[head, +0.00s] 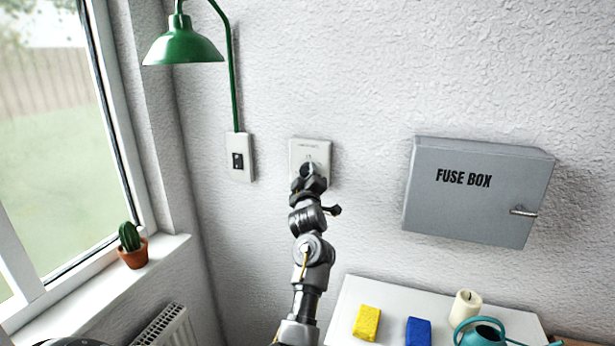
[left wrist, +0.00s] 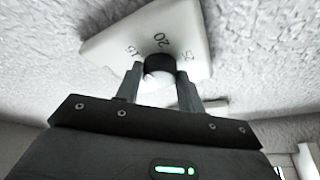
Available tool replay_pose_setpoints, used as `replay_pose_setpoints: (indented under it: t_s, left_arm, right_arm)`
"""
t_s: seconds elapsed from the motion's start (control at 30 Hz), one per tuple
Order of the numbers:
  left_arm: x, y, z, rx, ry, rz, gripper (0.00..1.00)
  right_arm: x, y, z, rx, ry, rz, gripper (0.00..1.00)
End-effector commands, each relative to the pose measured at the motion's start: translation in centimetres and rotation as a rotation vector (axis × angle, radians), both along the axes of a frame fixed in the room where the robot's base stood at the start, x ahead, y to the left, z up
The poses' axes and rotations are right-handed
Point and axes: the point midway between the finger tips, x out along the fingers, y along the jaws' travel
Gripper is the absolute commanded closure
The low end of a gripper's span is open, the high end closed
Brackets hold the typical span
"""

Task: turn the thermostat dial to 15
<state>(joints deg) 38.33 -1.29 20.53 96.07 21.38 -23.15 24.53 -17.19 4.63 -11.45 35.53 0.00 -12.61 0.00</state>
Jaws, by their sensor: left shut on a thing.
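The thermostat is a white plate (head: 322,152) on the wall, and it also shows in the left wrist view (left wrist: 112,42). In that view the plate bears 15 on the left, 20 in the middle and 25 on the right. The dark round dial (left wrist: 160,66) is between the fingers of my left gripper (left wrist: 160,82), which is shut on it. In the head view the gripper (head: 310,170) covers the lower part of the plate and most of the dial. I cannot tell which number the dial points to. My right gripper is not in view.
A wall switch (head: 238,160) under the green lamp (head: 185,45) is left of the thermostat. A grey fuse box (head: 470,205) juts out to the right. Below are a white surface (head: 375,290) with sponges, a candle and a watering can, and a cactus (head: 130,240) on the sill.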

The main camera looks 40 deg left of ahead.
Motion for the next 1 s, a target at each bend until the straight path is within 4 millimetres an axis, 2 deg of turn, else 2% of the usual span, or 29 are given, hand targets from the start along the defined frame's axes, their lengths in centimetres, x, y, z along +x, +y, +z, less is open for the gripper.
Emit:
replay_pose_setpoints:
  t_s: [0.4,0.97,1.0]
  left_arm:
    - [0.02,-0.09,0.39,-0.182,-0.067,0.0,0.84]
    - [0.0,-0.05,0.48,-0.209,-0.077,0.0,0.84]
    - [0.01,-0.05,0.49,-0.208,-0.078,0.001,0.6]
  right_arm:
    - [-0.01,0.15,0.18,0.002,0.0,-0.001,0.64]
    - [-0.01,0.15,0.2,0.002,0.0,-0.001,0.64]
    - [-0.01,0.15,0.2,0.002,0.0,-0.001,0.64]
